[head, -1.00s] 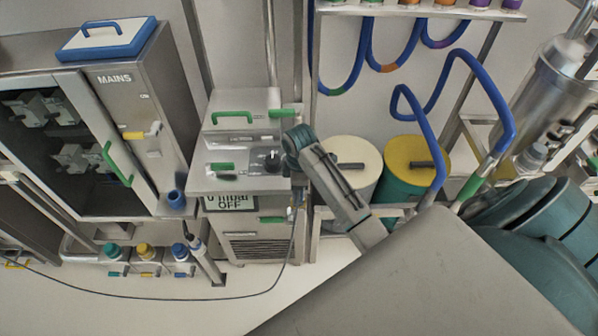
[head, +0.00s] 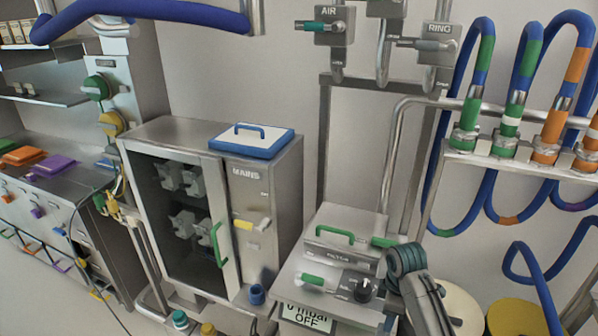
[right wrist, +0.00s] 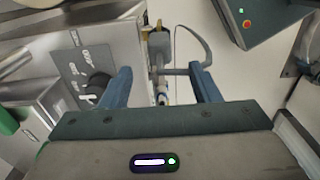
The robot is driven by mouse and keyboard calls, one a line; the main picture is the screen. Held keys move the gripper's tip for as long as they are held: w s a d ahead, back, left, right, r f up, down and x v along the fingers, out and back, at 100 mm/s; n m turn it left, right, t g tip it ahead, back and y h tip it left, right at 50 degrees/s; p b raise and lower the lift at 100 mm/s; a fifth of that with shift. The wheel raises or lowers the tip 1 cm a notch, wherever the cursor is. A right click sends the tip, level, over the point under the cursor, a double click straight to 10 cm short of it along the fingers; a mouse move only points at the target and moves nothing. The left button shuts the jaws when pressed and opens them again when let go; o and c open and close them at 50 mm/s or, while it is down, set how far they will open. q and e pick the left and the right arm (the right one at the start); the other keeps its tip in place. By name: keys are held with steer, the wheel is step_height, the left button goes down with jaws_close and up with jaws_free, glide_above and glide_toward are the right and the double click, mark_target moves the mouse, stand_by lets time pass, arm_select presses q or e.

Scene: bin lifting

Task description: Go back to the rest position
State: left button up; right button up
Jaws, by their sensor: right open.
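My right gripper (head: 403,262) is at the lower right of the head view, beside the black knob (head: 365,290) on the steel unit. Its blue-grey fingers are spread in the right wrist view (right wrist: 160,82), with nothing held between them. The knob and its marked panel also show to the left of the fingers there (right wrist: 97,86). I cannot tell whether a finger touches the unit. My left gripper is not in view.
A glass-fronted MAINS cabinet (head: 272,205) stands left of the steel unit (head: 335,222). A cream-lidded bin (head: 462,308) and a yellow-lidded bin (head: 515,318) are at the lower right. Blue hoses (head: 447,150) loop above them. A bench (head: 75,190) is at far left.

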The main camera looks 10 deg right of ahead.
steer(key=s+a+m+t, duration=0.25)
steer(key=s+m, duration=0.25)
steer(key=s, duration=0.8)
steer(key=s+a+m+t, duration=0.1)
steer(key=s+a+m, duration=0.35)
steer(key=s, duration=0.95)
steer(key=w+d+f+m+g+h+b, duration=0.15)
steer(key=f+b, duration=0.25)
steer(key=f, duration=1.4)
steer(key=s+d+f+y+b, duration=0.1)
steer(key=d+f+b, duration=0.2)
steer(key=f, duration=1.6)
steer(key=s+f+b, duration=0.3)
steer(key=s+f, duration=0.6)
steer(key=f, duration=0.4)
steer(key=s+d+f+b, duration=0.1)
steer(key=s+f+b, duration=0.2)
steer(key=s+f, duration=0.6)
step_height(320, 180, down, 4)
steer(key=shift+s+f+g, duration=0.15)
steer(key=shift+s+g, duration=0.1)
steer(key=shift+g, duration=0.15)
